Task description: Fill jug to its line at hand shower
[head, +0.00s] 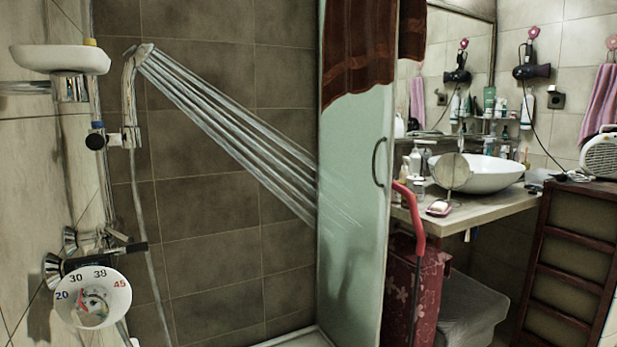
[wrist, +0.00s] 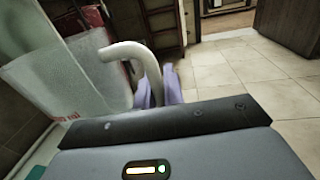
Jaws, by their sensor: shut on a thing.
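The hand shower (head: 140,55) hangs in its holder at the upper left of the head view. Its water jets (head: 230,130) run slanting down to the right, toward the frosted glass panel. The jug (wrist: 70,80) shows at the left of the wrist view, pale and translucent, with small red marks low on its wall. My gripper (wrist: 160,88) is shut on the jug's white curved handle (wrist: 130,52). The water level inside cannot be made out. In the head view neither jug nor gripper shows clearly; only a blurred dark shape shows through the panel.
A temperature dial (head: 93,297) marked 20 to 45 sits below the tap lever (head: 122,248). The frosted glass panel (head: 352,215) stands right of the shower space. A basin (head: 478,172) on a counter is beyond it. Tiled floor (wrist: 225,75) is clear in the wrist view.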

